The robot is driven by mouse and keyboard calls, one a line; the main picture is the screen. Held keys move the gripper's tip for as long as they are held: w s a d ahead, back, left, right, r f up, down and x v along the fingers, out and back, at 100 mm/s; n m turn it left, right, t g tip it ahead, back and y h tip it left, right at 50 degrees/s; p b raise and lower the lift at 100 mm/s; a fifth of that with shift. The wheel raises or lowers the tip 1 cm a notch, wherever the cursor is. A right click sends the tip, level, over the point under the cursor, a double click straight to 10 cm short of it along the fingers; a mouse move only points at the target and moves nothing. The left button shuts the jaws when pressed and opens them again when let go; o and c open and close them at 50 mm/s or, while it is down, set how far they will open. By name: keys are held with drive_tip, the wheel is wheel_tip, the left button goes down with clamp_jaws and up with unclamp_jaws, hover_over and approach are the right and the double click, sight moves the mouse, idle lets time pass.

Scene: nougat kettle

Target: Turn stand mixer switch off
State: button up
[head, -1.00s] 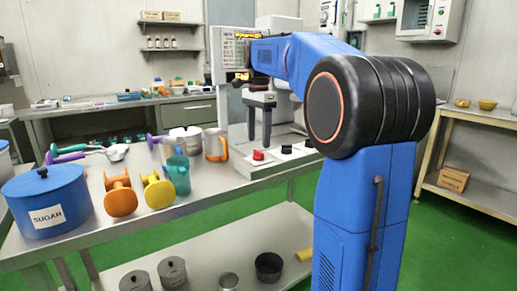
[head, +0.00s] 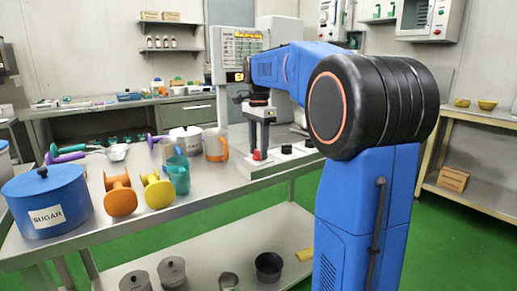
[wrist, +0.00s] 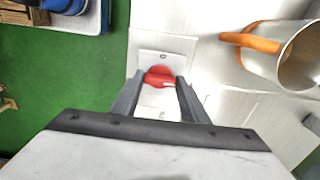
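The red switch (head: 257,155) sits at the left of a row on the light base of the stand mixer (head: 285,160). In the wrist view the red switch (wrist: 159,73) is a rounded knob on a pale square plate. My gripper (head: 259,146) points down over it. In the wrist view my gripper (wrist: 160,80) is open, one finger at each side of the knob, with narrow gaps seeming to remain. Whether the fingers touch the knob is hard to tell. My arm hides part of the mixer's upper body.
Two dark knobs (head: 286,149) stand to the right of the red switch. A metal cup with an orange handle (wrist: 290,52) is close by at the right in the wrist view. A teal jug (head: 178,175) and a blue sugar pot (head: 47,203) stand further left on the table.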

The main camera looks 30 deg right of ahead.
drive_tip(key=shift+n, duration=0.4)
drive_tip(key=n, duration=1.3)
drive_tip(key=shift+n, duration=2)
drive_tip(key=o, duration=1.1)
drive_tip(key=shift+c, duration=0.2)
